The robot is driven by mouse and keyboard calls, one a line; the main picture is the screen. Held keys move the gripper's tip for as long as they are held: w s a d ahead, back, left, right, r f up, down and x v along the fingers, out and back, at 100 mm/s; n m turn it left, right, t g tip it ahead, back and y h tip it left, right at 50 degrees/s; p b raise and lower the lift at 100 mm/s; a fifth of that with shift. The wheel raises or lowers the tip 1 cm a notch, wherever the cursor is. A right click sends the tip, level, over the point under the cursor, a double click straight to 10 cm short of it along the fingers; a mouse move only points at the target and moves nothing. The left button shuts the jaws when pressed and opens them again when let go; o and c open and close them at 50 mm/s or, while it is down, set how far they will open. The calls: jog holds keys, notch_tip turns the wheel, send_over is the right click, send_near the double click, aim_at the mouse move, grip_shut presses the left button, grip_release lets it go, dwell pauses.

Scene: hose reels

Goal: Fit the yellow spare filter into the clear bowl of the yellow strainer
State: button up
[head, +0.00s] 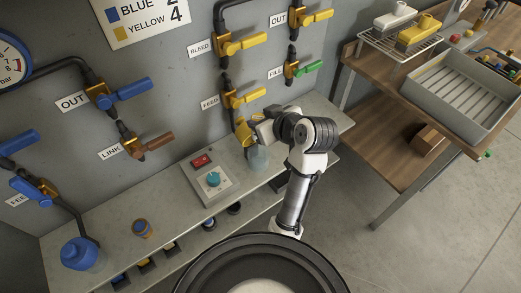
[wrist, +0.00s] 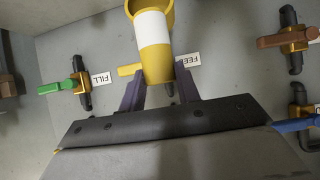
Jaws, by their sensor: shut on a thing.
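The yellow spare filter (wrist: 154,52), a cylinder with a broad white band and a hollow yellow end, stands out large in the wrist view. My gripper (wrist: 160,80) is shut on its lower end, one purple finger on each side. In the head view my gripper (head: 260,138) is by the wall above the bench, and the filter is hard to make out there. The yellow strainer head (head: 243,131) hangs under the FEED valve, just left of my gripper. A pale clear bowl (head: 258,159) appears just below my gripper on the bench; its inside is not clear to see.
Valve handles and pipes project from the wall. A grey tray (head: 425,92) lies on the wooden table at right.

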notch_tip(320, 180, down, 13)
jog(key=shift+f+p, duration=0.1)
jog(key=shift+p, duration=0.6)
jog(key=o, duration=0.9)
jog(key=shift+o, duration=0.2)
jog(key=b+v, duration=0.3)
jog(key=v, duration=0.9)
